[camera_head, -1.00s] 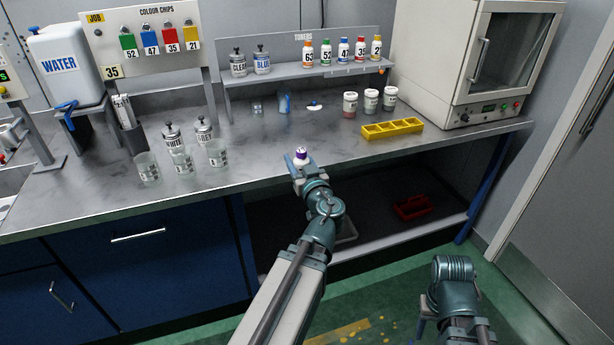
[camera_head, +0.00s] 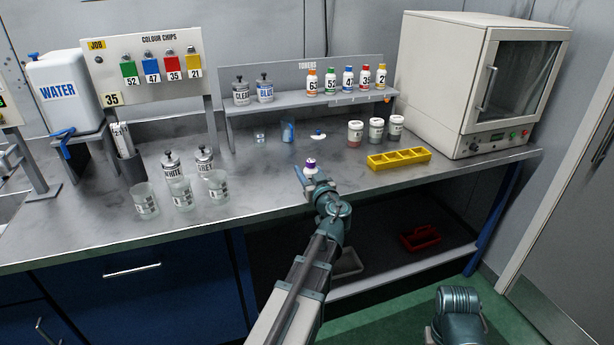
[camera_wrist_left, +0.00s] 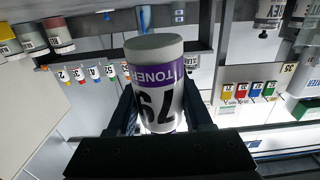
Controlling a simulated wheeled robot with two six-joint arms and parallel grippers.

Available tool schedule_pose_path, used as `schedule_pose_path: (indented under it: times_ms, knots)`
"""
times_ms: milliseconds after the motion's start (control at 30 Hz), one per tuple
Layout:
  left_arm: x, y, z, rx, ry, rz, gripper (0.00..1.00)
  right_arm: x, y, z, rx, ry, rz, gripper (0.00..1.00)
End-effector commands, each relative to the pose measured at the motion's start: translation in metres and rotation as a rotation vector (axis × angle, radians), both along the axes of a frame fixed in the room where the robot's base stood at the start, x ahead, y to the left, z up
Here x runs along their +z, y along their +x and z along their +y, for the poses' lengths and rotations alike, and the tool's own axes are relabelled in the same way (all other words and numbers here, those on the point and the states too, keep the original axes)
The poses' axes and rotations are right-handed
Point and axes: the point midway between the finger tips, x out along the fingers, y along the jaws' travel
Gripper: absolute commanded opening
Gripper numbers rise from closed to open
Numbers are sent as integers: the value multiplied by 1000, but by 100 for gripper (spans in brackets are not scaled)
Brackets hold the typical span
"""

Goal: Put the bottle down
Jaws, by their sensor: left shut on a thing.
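The bottle (camera_head: 310,165) is white with a purple cap or top and is held upright or nearly so in the head view. It also fills the middle of the left wrist view (camera_wrist_left: 157,85), with a purple band and a dark number on its side. My left gripper (camera_head: 309,173) is shut on it, with one dark finger on each side. The bottle is over the front part of the grey bench (camera_head: 260,185). I cannot tell whether its base touches the bench. My right arm shows at the lower right, but its jaws are out of the picture.
A shelf (camera_head: 300,102) behind carries several toner bottles. White-lidded jars (camera_head: 376,129) and a yellow rack (camera_head: 399,158) stand to the right. Clear beakers (camera_head: 180,195) and canisters (camera_head: 171,165) stand to the left. A small white-and-blue item (camera_head: 318,136) lies behind the bottle. Bare bench surrounds it.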

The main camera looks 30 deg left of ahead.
Motion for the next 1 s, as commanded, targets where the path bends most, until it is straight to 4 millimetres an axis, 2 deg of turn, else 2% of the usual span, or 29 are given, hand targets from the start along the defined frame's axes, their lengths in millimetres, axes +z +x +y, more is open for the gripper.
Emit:
schedule_pose_path:
  times_ms: [167, 400, 500, 600, 1000]
  knots:
    - [0, 2, 1, 0, 0, 0, 0, 0, 0, 0, 0, 0, 0, 50]
    - [-8, 25, 8, 0, 0, 0, 0, -8, 0, 0, 0, 0, 0, 50]
    - [-28, 20, 8, 0, 0, 0, 0, -28, 0, 0, 0, 0, 0, 50]
    - [-39, 19, 10, 1, 0, 0, 0, -39, 0, 0, 0, 0, 0, 50]
    - [-40, 19, 10, 1, 0, 0, 0, -40, 0, 0, 0, 0, 0, 50]
